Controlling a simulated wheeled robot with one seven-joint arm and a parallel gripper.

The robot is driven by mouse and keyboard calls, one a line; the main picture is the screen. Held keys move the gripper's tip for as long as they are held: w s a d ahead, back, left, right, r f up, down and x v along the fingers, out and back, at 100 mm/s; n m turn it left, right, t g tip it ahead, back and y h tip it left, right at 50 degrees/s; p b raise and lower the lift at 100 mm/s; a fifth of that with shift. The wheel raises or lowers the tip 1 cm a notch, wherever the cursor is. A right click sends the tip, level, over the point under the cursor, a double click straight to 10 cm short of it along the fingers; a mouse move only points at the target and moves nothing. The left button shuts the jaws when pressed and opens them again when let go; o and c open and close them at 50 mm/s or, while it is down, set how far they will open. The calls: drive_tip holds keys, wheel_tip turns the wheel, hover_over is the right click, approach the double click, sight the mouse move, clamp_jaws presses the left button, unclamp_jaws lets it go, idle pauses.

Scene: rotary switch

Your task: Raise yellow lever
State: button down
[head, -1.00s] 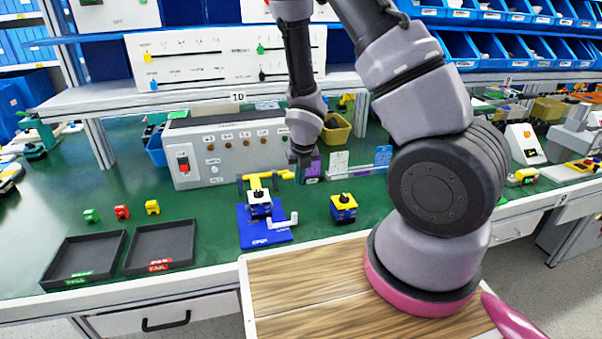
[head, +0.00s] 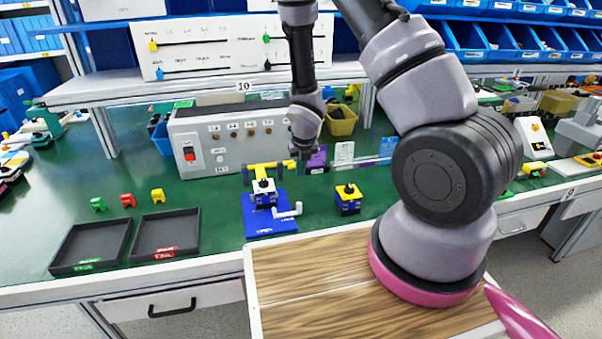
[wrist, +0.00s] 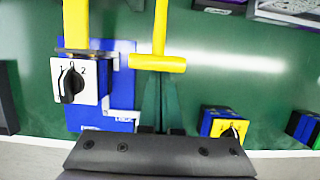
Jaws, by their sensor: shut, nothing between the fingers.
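The yellow lever (head: 270,167) stands behind the blue base (head: 268,228), which carries a white rotary switch block (head: 263,190) with a dark knob. In the head view its handle points right, close to my gripper (head: 297,150). In the wrist view the yellow lever (wrist: 158,62) shows as a stem with a crossbar at its near end. My gripper (wrist: 159,84) is shut and empty, its fingertips just below the crossbar in the picture. I cannot tell whether they touch it. The switch block (wrist: 76,81) is left of the fingers.
A small yellow and blue switch block (head: 348,200) stands to the right. A grey control box (head: 215,155) is behind on the left. Two black trays (head: 165,235) and small coloured pieces lie at left. Green bench between them is clear.

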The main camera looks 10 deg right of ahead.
drive_tip(key=shift+r, duration=0.1)
idle(0.3)
drive_tip(key=shift+w+r+g, duration=0.1)
drive_tip(key=shift+r+g, duration=0.1)
drive_tip(key=shift+g, duration=0.1)
